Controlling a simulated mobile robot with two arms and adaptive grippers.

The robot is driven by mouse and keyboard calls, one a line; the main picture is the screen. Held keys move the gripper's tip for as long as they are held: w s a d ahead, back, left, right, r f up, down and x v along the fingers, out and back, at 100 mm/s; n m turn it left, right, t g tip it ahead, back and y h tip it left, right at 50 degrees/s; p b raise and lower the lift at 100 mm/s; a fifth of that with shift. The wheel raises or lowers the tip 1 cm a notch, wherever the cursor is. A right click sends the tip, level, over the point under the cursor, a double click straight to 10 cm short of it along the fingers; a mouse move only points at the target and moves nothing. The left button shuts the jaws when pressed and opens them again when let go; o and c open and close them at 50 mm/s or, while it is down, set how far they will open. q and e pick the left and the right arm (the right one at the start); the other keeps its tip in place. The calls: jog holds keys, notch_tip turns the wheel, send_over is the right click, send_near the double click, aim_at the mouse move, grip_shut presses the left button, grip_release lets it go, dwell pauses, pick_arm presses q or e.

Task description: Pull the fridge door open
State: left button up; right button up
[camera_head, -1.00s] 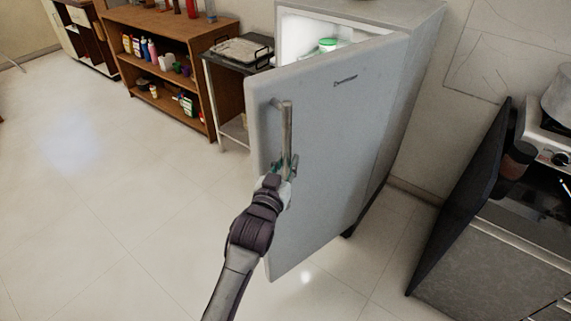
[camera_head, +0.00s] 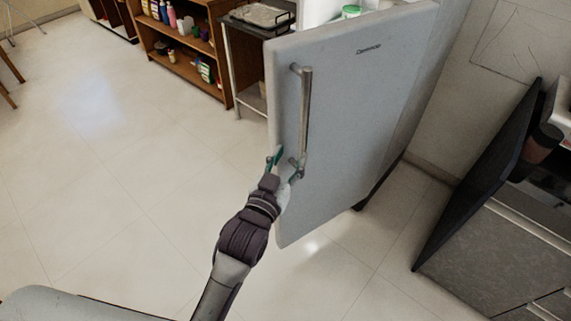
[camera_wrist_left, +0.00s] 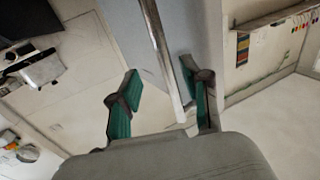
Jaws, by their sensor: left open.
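The pale grey fridge door (camera_head: 350,110) stands ajar in the head view, its free edge to the left. Its long metal handle (camera_head: 305,115) runs upright near that edge. My left gripper (camera_head: 284,165) is open at the handle's lower end, with green-padded fingers apart. In the left wrist view, the handle (camera_wrist_left: 162,50) shows between the two fingers of the left gripper (camera_wrist_left: 165,95), closer to the right finger, and the grip is not shut on it. My right gripper is not in view.
A green-lidded container (camera_head: 351,11) shows inside the fridge's lit gap. A small dark table (camera_head: 237,70) and a wooden shelf (camera_head: 190,68) stand left behind the door. A dark open panel (camera_head: 478,185) stands at right. The floor (camera_head: 120,180) at left is clear.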

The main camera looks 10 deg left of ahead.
pick_arm(q)
jog(key=shift+v, duration=1.2)
